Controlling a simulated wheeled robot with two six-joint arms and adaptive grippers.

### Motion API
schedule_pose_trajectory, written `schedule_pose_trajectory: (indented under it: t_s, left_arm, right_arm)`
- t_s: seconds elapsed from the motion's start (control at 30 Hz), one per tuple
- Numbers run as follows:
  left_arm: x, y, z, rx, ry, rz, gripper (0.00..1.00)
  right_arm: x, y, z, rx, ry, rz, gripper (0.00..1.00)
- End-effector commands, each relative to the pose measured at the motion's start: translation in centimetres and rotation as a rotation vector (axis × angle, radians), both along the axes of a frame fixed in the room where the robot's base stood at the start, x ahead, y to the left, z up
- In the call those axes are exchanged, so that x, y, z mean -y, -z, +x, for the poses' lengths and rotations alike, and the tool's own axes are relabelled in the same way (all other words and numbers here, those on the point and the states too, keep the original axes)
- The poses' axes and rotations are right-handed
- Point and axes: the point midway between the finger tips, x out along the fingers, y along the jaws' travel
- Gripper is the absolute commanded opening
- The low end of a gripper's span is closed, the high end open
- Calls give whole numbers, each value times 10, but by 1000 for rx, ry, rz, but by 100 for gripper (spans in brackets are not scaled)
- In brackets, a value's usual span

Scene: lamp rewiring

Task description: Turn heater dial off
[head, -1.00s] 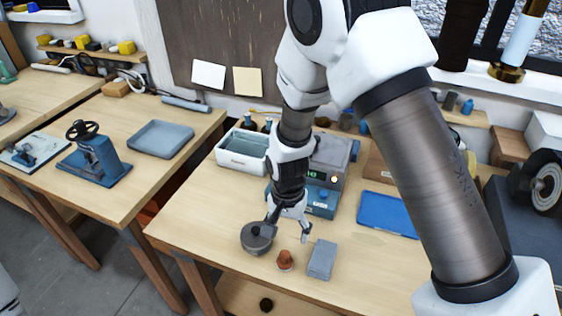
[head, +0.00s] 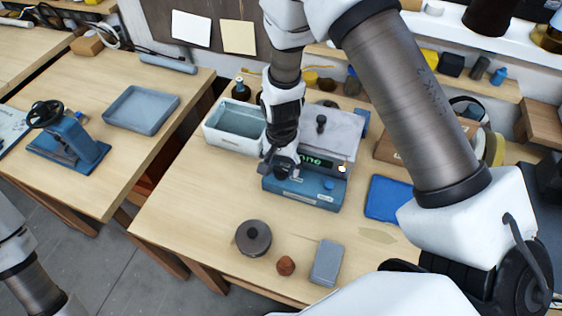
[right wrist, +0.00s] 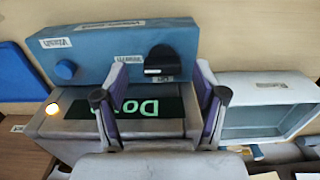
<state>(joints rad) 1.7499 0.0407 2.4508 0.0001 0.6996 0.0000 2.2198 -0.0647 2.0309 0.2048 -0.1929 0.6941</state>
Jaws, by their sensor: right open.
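A blue control box (head: 320,197) stands on the bench in front of a grey unit with a green lit display (right wrist: 140,108). In the right wrist view the box (right wrist: 100,50) carries a black dial (right wrist: 160,62) with a white mark. I cannot tell which setting the mark points to. My right gripper (head: 285,166) is at the box's left part and hides the dial in the head view. In the right wrist view its open, empty fingers (right wrist: 163,100) straddle the line to the dial; contact cannot be told. My left gripper is out of view.
A blue round knob (right wrist: 65,69) sits on the same box, and a glowing light (right wrist: 52,109) on the grey unit. A tub (head: 232,126) stands left of it, a blue tray (head: 388,199) right. A round lidded pot (head: 253,238) and grey block (head: 326,262) lie in front.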

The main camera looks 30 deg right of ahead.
Motion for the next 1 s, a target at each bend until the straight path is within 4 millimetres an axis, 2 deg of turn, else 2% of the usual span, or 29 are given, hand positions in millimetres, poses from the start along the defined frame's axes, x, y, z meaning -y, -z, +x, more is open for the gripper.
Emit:
schedule_pose_trajectory:
  t_s: [0.13, 0.33, 0.37, 0.5, 0.53, 1.0]
  left_arm:
    - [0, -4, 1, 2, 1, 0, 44]
    - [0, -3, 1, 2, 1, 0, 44]
    - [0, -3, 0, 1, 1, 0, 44]
    - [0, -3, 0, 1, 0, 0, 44]
    - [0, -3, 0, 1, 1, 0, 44]
    - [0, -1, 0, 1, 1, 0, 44]
  right_arm:
    - [0, 14, 0, 0, -1, 0, 71]
    - [0, 15, 0, 1, -1, 0, 71]
    - [0, 15, 0, 1, -1, 0, 67]
    - [0, 15, 0, 1, -1, 0, 18]
    - [0, 15, 0, 1, -1, -1, 11]
    - [0, 17, 0, 0, -23, 0, 11]
